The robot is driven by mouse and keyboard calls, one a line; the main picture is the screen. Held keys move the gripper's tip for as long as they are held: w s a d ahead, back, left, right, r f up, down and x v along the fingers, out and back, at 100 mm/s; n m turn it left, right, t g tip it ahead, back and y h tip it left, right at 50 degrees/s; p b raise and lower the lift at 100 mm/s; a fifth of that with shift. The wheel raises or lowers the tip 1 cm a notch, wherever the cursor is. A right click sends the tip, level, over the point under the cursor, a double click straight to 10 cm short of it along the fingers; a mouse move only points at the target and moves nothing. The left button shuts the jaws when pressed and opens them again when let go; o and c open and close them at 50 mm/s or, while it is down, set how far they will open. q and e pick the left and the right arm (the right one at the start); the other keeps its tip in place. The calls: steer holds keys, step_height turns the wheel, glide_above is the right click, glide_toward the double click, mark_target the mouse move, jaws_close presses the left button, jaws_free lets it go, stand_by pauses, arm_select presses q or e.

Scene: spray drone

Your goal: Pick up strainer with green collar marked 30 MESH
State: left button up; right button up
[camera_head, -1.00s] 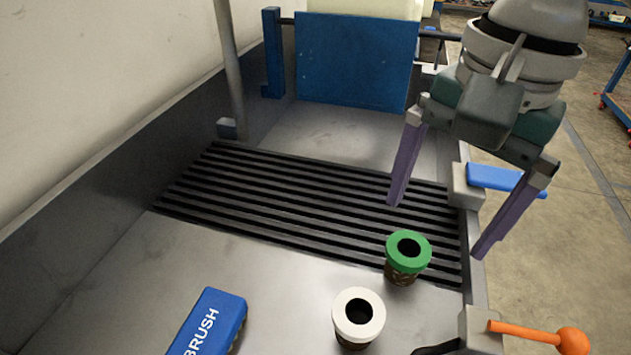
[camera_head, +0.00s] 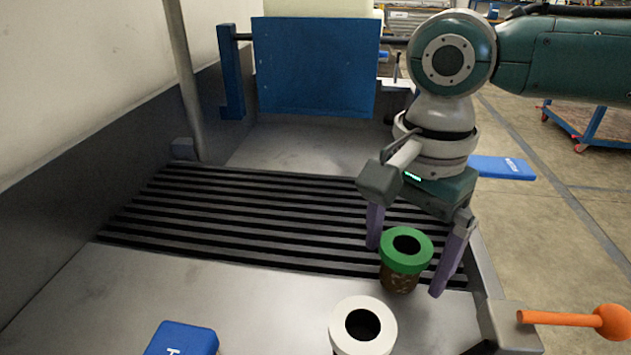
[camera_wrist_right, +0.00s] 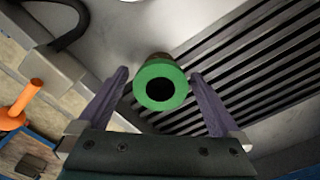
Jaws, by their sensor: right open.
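The strainer with the green collar (camera_head: 405,262) stands upright at the near right edge of the black slatted grate, its brown mesh body below the collar. No marking can be read on it. My right gripper (camera_head: 408,270) is open, with one purple finger on each side of the strainer. In the right wrist view the green collar (camera_wrist_right: 161,86) sits between the two spread fingers (camera_wrist_right: 160,100), with gaps on both sides. My left gripper is not in view.
A strainer with a white collar (camera_head: 362,328) stands close in front. A blue block (camera_head: 182,340) lies at the bottom left. An orange-knobbed lever (camera_head: 575,319) juts out at the right.

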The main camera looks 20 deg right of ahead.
steer(key=shift+f, duration=0.45)
steer(key=shift+c, duration=0.2)
steer(key=c, duration=1.3)
steer(key=shift+r, duration=0.15)
steer(key=shift+c, duration=0.2)
